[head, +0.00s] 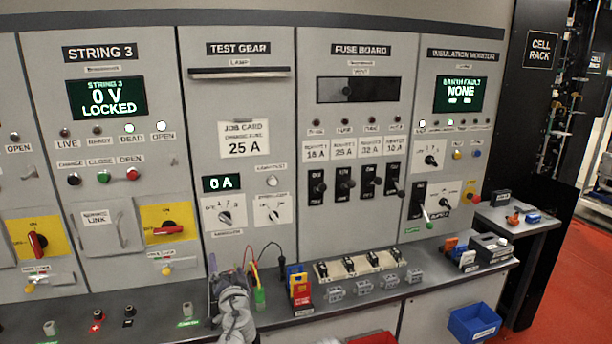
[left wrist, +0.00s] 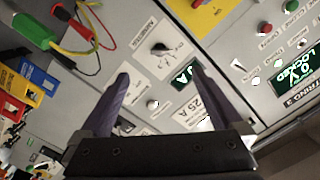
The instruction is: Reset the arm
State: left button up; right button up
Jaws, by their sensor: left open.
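My left gripper (head: 228,285) is in front of the lower part of the TEST GEAR panel (head: 240,115), just above the bench edge. In the left wrist view its two dark fingers (left wrist: 160,85) are apart with nothing between them. Beyond them that view shows the ammeter knob (left wrist: 160,48), the green 0 A display (left wrist: 183,76) and the job card (left wrist: 200,105). I cannot tell that the fingers touch the panel. The STRING 3 panel (head: 105,190) shows 0 V LOCKED. My right gripper is not in view.
A green probe (head: 259,298) with leads stands right beside the left gripper. A blue bin (head: 474,323) hangs at the lower right.

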pick_arm(q)
jog(key=s+d+f+n+g, duration=0.4)
jog(key=s+f+g, duration=0.5)
jog(key=s+f, duration=0.45)
jog(key=s+d+f+m+g+h, duration=0.1)
jog(key=s+d+f+g+h, duration=0.1)
jog(key=s+d, duration=0.3)
jog(key=s+d+f+m+g+h, duration=0.2)
jog(key=s+d+f+g, duration=0.3)
jog(key=s, duration=0.4)
jog(key=shift+s+d+f+g+h, duration=0.15)
jog(key=shift+s+d+g+h, duration=0.2)
jog(key=shift+d, duration=0.25)
